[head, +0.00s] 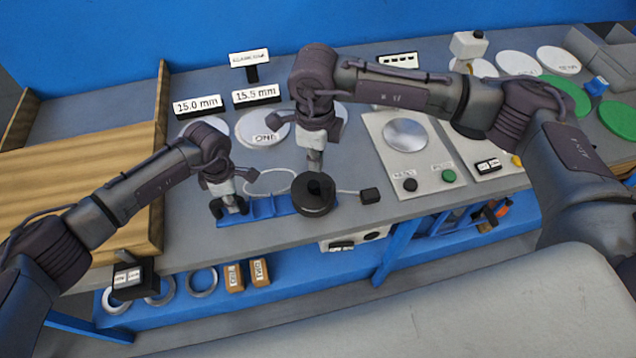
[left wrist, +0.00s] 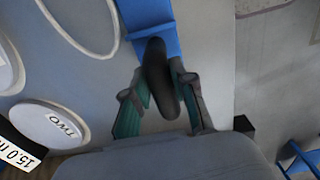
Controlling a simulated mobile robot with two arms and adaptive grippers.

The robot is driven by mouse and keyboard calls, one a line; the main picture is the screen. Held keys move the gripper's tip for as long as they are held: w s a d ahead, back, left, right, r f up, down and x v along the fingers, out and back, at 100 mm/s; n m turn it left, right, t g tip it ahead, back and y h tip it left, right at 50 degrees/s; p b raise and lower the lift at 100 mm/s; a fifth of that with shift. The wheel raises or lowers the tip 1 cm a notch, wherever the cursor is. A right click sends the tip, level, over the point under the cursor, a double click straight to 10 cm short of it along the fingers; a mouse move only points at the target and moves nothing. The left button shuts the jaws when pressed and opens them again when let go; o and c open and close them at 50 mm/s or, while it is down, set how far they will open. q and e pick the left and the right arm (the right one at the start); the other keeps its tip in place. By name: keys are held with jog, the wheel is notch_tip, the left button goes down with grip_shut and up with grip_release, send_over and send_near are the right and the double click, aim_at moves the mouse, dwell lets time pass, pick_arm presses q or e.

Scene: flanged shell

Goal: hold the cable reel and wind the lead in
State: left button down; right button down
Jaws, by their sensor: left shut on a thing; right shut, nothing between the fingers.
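The cable reel is a round black drum (head: 314,204) at the right end of a blue base (head: 262,207), near the bench's front edge. A dark grip (left wrist: 158,72) joins the base's left end. My left gripper (head: 229,207) is shut around this grip; its teal-lined fingers flank it in the left wrist view (left wrist: 160,105). My right gripper (head: 314,170) is shut and empty, pointing down at the drum's top; I cannot tell whether it touches. The thin pale lead (head: 268,172) loops behind the base, and a stretch runs right of the drum to a black plug (head: 370,195).
White discs (head: 262,127) and size signs (head: 197,104) stand behind. A panel (head: 412,160) with a silver dial and buttons is to the right. A wooden tray (head: 80,180) is at the left. Rings and tan blocks (head: 259,272) sit on the lower blue shelf.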

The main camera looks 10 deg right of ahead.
send_near(329, 181)
jog(key=w+d+r, duration=0.2)
jog(key=w, duration=0.1)
pick_arm(q)
jog(key=shift+d, duration=0.1)
pick_arm(e)
notch_tip(329, 181, down, 6)
jog(key=shift+f, duration=0.2)
jog(key=shift+s+d+f, duration=0.1)
dwell(1.2)
jog(key=shift+f, duration=3)
jog(key=shift+s+a, duration=0.3)
jog(key=shift+s, duration=0.35)
jog(key=shift+s+a, duration=0.8)
jog(key=shift+a, duration=0.05)
jog(key=shift+w+r, duration=0.1)
jog(key=shift+r, duration=4.4)
